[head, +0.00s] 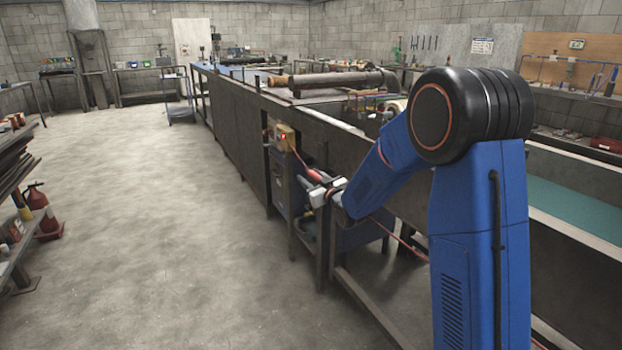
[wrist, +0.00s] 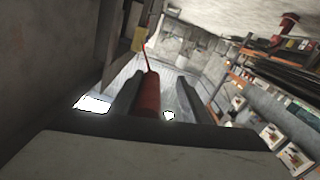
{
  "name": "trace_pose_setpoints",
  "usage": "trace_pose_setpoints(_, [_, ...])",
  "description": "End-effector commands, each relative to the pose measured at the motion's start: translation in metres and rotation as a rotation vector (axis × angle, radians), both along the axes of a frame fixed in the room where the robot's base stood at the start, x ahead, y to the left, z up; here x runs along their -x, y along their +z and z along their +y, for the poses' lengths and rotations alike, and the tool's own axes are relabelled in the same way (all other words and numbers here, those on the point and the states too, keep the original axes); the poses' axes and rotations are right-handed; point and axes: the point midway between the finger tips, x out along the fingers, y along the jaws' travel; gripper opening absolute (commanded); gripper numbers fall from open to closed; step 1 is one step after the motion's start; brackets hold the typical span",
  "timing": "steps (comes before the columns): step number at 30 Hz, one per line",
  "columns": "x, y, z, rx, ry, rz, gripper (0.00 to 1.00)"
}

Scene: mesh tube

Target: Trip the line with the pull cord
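The pull cord's red handle (head: 312,174) hangs at the side of the long machine, below a yellow box (head: 285,137) with a lit red lamp. In the wrist view the red handle (wrist: 151,94) lies between the two dark fingers of my gripper (wrist: 155,92). A thin red cord (wrist: 145,57) runs from it up to the yellow box (wrist: 138,40). A gap shows between the handle and the right finger, so the gripper looks open around it. In the head view my gripper (head: 320,186) is beside the machine at the handle; its fingertips are partly unclear.
The dark machine side (head: 228,112) runs away to the back, with a blue cabinet (head: 289,187) under the box. A red line (head: 408,246) runs low on the right.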

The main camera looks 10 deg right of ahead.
Motion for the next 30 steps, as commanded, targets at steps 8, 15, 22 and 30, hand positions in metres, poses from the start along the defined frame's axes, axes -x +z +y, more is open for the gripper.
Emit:
trace_pose_setpoints(8, [0.014,0.001,-0.004,0.000,0.000,0.000,0.40])
trace_pose_setpoints(15, [0.057,0.000,-0.018,0.001,0.000,0.000,0.40])
trace_pose_setpoints(22, [0.100,0.000,-0.033,0.000,0.000,0.001,0.40])
trace_pose_setpoints(30, [0.145,0.000,-0.048,0.000,-0.001,0.000,0.40])
